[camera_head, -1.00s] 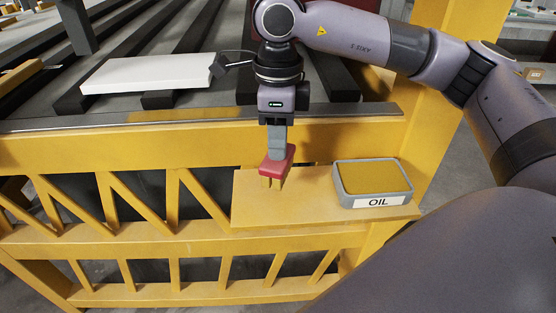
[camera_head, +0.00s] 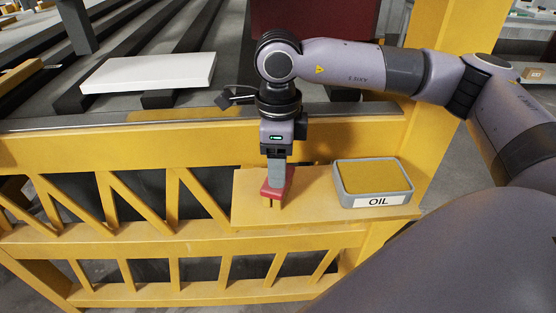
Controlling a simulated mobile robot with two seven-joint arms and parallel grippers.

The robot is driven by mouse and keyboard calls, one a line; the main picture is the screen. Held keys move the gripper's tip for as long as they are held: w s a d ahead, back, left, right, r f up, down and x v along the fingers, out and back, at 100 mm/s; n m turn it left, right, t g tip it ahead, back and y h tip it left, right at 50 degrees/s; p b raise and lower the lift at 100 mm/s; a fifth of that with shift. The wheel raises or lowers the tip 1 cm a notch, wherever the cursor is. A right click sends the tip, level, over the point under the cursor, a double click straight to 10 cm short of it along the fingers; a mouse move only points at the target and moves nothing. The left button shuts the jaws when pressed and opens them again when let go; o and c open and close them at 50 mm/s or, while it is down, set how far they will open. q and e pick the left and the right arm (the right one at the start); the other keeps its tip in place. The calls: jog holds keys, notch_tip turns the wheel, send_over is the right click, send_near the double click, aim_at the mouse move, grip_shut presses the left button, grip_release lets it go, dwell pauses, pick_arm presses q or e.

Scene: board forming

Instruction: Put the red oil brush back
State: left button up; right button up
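The red oil brush (camera_head: 277,190) is in the fingers of my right gripper (camera_head: 276,172), which points straight down and is shut on it. The brush's short yellowish bristles face down. The brush is over the left part of the yellow shelf (camera_head: 320,212); I cannot tell whether the bristles touch the shelf. The grey oil tray (camera_head: 378,201), labelled OIL and with a yellow-brown surface, sits on the shelf to the right of the brush. My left gripper is not in view.
A white board (camera_head: 150,72) lies on the dark rails (camera_head: 120,30) behind the yellow frame (camera_head: 100,150). A metal edge runs along the frame's top. The shelf between brush and oil tray is clear.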

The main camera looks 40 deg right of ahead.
jog(key=shift+r, duration=0.25)
notch_tip(320, 180, up, 12)
dwell(0.5)
jog(key=shift+f, duration=0.1)
dwell(0.4)
